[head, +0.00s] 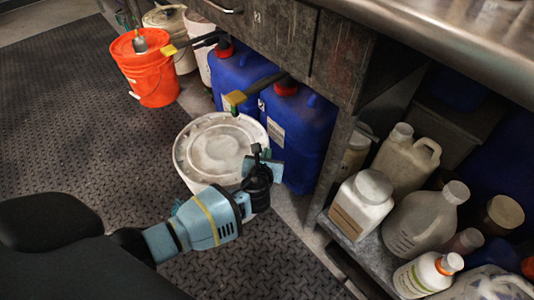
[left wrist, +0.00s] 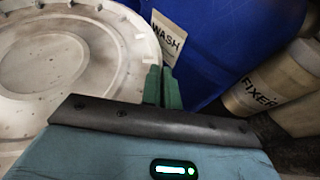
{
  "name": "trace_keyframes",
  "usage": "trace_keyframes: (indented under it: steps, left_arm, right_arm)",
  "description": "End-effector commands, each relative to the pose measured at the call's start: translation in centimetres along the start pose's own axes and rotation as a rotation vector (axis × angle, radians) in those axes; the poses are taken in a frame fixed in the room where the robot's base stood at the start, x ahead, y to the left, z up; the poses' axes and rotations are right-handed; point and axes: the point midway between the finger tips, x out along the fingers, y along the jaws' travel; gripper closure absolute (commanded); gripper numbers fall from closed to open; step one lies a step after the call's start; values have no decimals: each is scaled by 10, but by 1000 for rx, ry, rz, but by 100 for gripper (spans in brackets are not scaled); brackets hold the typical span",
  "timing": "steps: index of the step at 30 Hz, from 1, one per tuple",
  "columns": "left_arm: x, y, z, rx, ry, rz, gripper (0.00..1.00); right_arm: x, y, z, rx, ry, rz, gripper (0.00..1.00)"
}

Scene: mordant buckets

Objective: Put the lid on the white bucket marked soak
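The round, stained white lid (head: 214,148) lies roughly level over a white bucket beside the blue jerrycans. Little of the bucket's wall shows below it, and I see no soak mark. I cannot tell whether the lid is seated. My left gripper (head: 257,153) is at the lid's right rim. In the left wrist view the lid (left wrist: 70,50) fills the left side, and the green fingers of my left gripper (left wrist: 162,86) are close together at its rim, seeming to pinch it. My right gripper is not in view.
Blue jerrycans (head: 299,135) stand just behind the lid; one is labelled WASH (left wrist: 168,39). A FIXER container (left wrist: 272,93) is to the right. An orange bucket (head: 148,75) stands at the back left. The counter (head: 450,35) overhangs a shelf of bottles. The left floor (head: 90,130) is clear.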

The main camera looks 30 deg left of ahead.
Motion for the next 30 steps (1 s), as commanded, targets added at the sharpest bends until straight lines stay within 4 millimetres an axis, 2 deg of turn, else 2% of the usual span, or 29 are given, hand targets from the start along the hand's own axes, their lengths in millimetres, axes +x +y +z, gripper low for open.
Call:
trace_keyframes:
  steps: [17,24,30]
  left_arm:
    - [5,-1,-11,1,-2,0,100]
    - [5,-1,-11,1,-2,0,72]
    - [5,-1,-12,-1,0,0,72]
  right_arm:
    - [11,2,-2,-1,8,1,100]
    - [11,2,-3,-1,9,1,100]
    - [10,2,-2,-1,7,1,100]
